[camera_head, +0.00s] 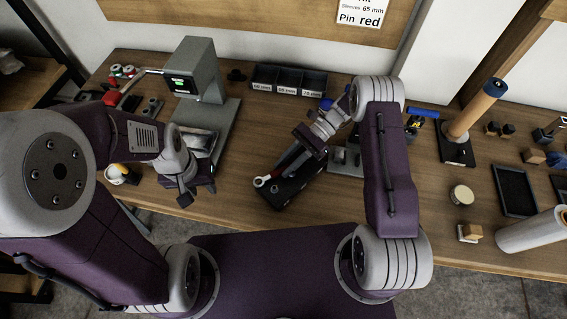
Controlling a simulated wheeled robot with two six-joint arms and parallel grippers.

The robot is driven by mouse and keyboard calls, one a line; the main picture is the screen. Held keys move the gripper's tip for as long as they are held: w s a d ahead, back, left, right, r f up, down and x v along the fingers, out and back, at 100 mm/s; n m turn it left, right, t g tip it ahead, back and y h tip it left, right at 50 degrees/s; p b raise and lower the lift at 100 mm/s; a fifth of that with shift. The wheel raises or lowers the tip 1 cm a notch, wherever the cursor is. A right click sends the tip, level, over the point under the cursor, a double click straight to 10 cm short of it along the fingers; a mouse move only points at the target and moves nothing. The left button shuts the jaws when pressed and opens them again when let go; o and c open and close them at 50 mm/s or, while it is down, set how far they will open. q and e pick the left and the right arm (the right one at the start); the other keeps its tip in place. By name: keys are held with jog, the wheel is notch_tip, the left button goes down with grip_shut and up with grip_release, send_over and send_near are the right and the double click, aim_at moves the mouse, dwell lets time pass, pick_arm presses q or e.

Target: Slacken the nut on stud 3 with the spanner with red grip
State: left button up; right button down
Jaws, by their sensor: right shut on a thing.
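A dark block (298,190) lies near the front middle of the bench. I cannot make out the stud numbers, or whether the ring sits around a nut. My left gripper (197,195) is open and empty near the front edge, left of the block.
A grey machine with a screen (198,72) stands at the back left. Labelled bins (289,80) stand at the back. A post on a black base (457,152), a black tray (514,190) and a white roll (532,230) are at right.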

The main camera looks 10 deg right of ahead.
aim_at(303, 182)
jog(key=s+n+g+h, duration=0.1)
jog(key=d+n+g+h+b, duration=0.1)
jog(key=shift+s+d+f+n, duration=0.1)
jog(key=shift+s+d+n, duration=0.05)
jog(key=shift+s+n, duration=0.2)
pick_arm(q)
jog(key=shift+d+f, duration=0.2)
jog(key=shift+f, duration=0.7)
pick_arm(e)
jog(key=shift+s+d+n+g+h, duration=0.45)
jog(key=shift+n+g+h, duration=0.15)
jog(key=shift+n+g, duration=0.1)
pick_arm(q)
jog(key=shift+b, duration=0.3)
